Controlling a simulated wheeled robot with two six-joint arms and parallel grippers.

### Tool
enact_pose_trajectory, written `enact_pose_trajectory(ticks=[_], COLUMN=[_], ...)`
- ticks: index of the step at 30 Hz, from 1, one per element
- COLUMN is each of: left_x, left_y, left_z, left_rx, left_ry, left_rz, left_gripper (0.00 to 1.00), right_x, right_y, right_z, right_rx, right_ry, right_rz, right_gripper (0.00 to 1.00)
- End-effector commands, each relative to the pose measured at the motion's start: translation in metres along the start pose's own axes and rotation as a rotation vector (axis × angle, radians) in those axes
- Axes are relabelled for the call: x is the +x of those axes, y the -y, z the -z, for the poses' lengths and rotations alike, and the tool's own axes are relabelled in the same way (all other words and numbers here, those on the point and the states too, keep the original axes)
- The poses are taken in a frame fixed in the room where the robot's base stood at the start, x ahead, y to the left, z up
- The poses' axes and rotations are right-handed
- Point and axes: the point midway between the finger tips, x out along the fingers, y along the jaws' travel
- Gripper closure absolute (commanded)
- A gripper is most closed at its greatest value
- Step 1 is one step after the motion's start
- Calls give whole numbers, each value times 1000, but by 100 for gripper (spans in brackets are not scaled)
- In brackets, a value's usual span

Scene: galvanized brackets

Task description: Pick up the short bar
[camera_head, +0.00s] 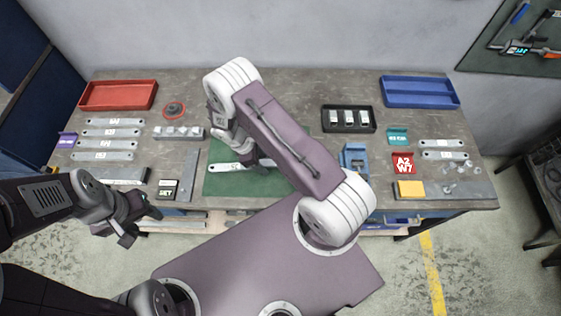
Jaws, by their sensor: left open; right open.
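A pale flat metal bar (224,168) lies on the green mat (222,188) at the middle of the bench; my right arm hides part of it. Two shorter-looking pale bars, an upper one (442,143) and a lower one (444,155), lie at the right of the bench. I cannot tell for certain which is the short bar. My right gripper (250,160) is open above the mat, close to the bar there; its fingertips are partly hidden by my arm, so contact is unclear. My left gripper (141,224) is open and empty off the bench's front left edge.
Several labelled bars (105,144) lie at the left. A red tray (118,95), blue tray (420,92) and black tray (348,119) stand at the back. A blue clamp-like fixture (354,157), red A2 W7 card (403,163) and yellow block (410,188) sit right of the mat.

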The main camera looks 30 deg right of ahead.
Motion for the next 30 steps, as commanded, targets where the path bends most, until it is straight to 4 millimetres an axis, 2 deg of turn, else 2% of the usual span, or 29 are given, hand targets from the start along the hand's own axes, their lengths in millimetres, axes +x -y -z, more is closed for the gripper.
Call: enact_pose_trajectory(ticks=[2, 8, 20, 23, 26, 30], left_x=[0, 0, 2, 6, 12, 19], left_y=[0, 0, 0, 0, 0, 0], left_z=[0, 0, 0, -1, -1, -2], left_rx=[0, 0, 0, 0, 0, 0], left_ry=[0, 0, 0, 0, 0, 0], left_rz=[0, 0, 0, 0, 0, 0], left_gripper=[52, 52, 52, 52, 52, 52], right_x=[0, 0, -5, -15, -33, -49], right_y=[0, 0, -1, -1, -2, 27], right_z=[0, 0, -1, -5, -12, -28], right_rx=[0, 0, 0, 0, 1, -5], right_ry=[0, 0, -1, -1, -3, 0], right_rz=[0, 0, -2, -3, -5, -1], right_gripper=[45, 98, 100, 100, 100, 100])
